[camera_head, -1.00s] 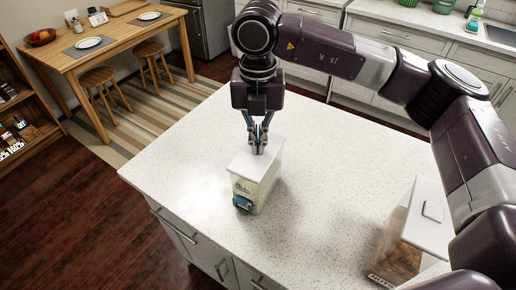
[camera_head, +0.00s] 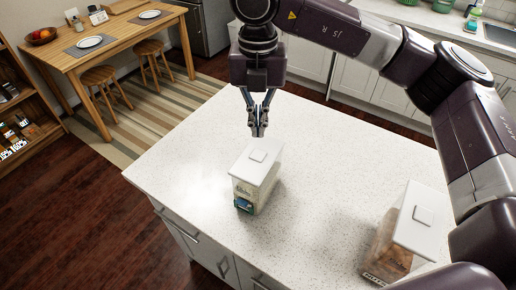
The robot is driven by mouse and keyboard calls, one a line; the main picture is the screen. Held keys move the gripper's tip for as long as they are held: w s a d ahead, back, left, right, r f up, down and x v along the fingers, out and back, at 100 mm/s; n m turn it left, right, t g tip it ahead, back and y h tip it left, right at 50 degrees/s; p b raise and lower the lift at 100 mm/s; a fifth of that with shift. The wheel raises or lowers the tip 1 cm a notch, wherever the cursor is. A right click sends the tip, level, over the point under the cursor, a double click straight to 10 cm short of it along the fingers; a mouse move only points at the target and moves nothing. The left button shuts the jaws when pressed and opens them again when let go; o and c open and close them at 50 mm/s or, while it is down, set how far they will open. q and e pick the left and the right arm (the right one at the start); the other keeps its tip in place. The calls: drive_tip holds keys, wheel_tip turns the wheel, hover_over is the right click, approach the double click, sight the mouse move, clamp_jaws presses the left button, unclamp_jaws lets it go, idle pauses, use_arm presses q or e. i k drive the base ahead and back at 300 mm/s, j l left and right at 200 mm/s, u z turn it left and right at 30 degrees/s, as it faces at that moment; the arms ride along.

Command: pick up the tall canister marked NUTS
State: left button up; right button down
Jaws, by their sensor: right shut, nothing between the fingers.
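The canister marked NUTS (camera_head: 385,252) stands on the counter at the lower right. It has clear sides with brown contents and a white lid (camera_head: 423,215) with a square knob; its label is partly cut off behind my arm. My right gripper (camera_head: 258,131) is shut and empty over the counter's middle. It points down just above and behind a second canister (camera_head: 248,192), which has a white lid, pale contents and a blue patch low on its front. The gripper is apart from this lid and well left of the NUTS canister. My left gripper is not in view.
The white speckled counter (camera_head: 310,150) has clear room between the two canisters and behind them. My right arm spans the upper right. A wooden table (camera_head: 110,40) with plates and stools (camera_head: 103,80) stands at the upper left, a shelf at the left edge.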

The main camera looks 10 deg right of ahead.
sight(384, 263)
drive_tip(key=k, duration=1.5)
